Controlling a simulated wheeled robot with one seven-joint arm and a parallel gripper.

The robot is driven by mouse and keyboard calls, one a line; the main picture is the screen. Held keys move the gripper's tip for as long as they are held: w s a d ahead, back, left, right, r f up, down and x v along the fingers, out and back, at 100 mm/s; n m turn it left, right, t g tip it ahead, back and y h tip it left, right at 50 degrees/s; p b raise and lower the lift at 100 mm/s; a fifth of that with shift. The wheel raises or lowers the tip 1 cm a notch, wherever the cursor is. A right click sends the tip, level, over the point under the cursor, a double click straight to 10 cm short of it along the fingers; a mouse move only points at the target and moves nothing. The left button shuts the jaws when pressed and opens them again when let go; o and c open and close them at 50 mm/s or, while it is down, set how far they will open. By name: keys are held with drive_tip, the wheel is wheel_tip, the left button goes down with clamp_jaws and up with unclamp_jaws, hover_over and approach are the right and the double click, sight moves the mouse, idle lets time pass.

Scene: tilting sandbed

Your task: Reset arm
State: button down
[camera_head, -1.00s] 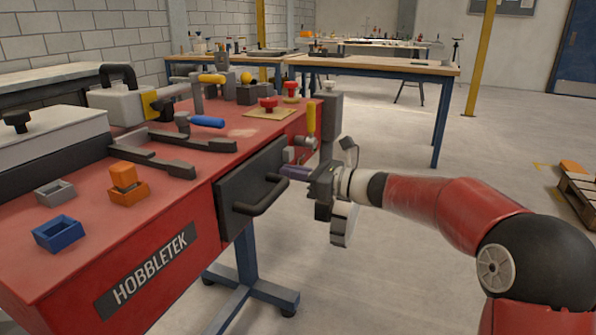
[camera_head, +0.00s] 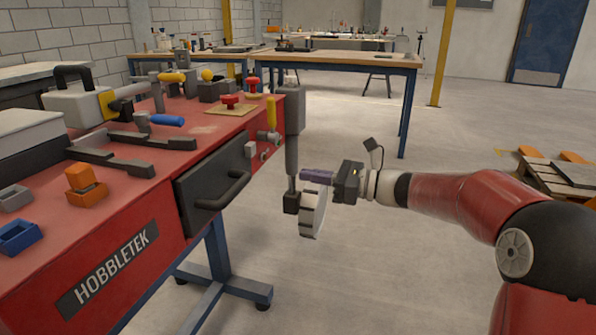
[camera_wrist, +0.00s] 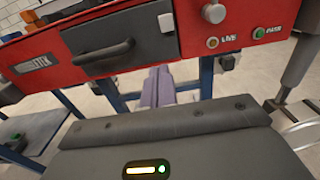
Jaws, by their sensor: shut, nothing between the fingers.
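My gripper (camera_head: 304,176) is in free air to the right of the red bench (camera_head: 150,230), with its purple fingers together and empty. The black drawer (camera_head: 188,205) on the bench side has a dark curved handle (camera_head: 228,192). The drawer looks shut, and my fingers are clear of the handle. In the wrist view the purple fingers (camera_wrist: 157,88) lie side by side below the drawer handle (camera_wrist: 105,58), with no object between them.
A grey post (camera_head: 291,130) with a lever stands at the bench's right end, near my fingers. Blue, grey and orange blocks and clamps lie on the bench top. A pallet (camera_head: 555,178) lies at the right. Floor between is open.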

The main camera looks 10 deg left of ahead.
drive_tip(key=s+d+f+n+h, duration=0.2)
drive_tip(key=s+d+n+h, duration=0.3)
drive_tip(key=s, duration=0.3)
drive_tip(key=s+d+f+n+h, duration=0.3)
drive_tip(key=s+d+n+h, duration=0.15)
drive_tip(key=s, duration=0.45)
drive_tip(key=s+d+f+n+t+h, duration=0.2)
drive_tip(key=s+d+n+h, duration=0.2)
drive_tip(key=d, duration=0.5)
drive_tip(key=s+d+f+n+t+h, duration=0.2)
drive_tip(key=s+d+n+h, duration=0.2)
drive_tip(key=s+d, duration=0.5)
drive_tip(key=shift+s+f+n+p, duration=0.2)
drive_tip(key=shift+n+p, duration=0.1)
drive_tip(key=shift+n, duration=0.45)
drive_tip(key=shift+h, duration=0.25)
